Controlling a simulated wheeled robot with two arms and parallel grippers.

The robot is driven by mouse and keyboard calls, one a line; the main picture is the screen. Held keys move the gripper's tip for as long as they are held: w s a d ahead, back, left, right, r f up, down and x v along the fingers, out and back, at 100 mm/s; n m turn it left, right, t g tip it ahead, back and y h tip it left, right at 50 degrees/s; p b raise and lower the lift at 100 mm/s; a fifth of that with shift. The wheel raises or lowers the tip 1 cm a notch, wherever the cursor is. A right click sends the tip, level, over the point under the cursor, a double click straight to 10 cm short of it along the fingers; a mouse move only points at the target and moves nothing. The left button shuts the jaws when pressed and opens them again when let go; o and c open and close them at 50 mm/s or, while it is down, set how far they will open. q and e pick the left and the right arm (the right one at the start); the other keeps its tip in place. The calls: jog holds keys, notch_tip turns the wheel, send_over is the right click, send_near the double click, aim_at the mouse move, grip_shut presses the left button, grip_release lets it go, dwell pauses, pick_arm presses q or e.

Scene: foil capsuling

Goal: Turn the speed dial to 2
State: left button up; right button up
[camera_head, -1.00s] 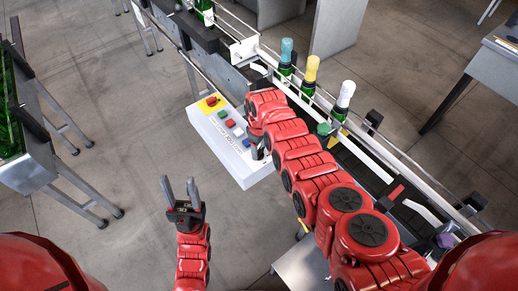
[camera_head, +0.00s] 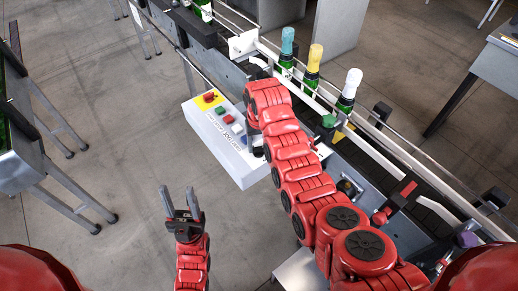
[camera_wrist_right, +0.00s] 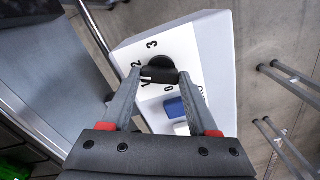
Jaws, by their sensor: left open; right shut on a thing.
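The speed dial (camera_wrist_right: 160,62) is a black round knob with a raised grip bar, on a white panel with the printed numbers 0, 1, 2 and 3 around it. In the right wrist view my right gripper (camera_wrist_right: 159,77) is shut on the dial's bar, one finger at each end. A pale mark on the bar's left end lies close to the 1. In the head view my right arm hides most of the dial and gripper above the white control box (camera_head: 236,170). My left gripper (camera_head: 180,190) is open and empty, apart from the box.
The box also carries a red button on yellow (camera_head: 209,97) and several coloured buttons. Behind it runs a conveyor with rails and green bottles capped teal (camera_head: 287,41), yellow (camera_head: 314,58) and white (camera_head: 352,83). Open floor surrounds my left gripper.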

jog(key=shift+m+b, duration=0.35)
jog(key=shift+m, duration=0.05)
jog(key=o, duration=1.4)
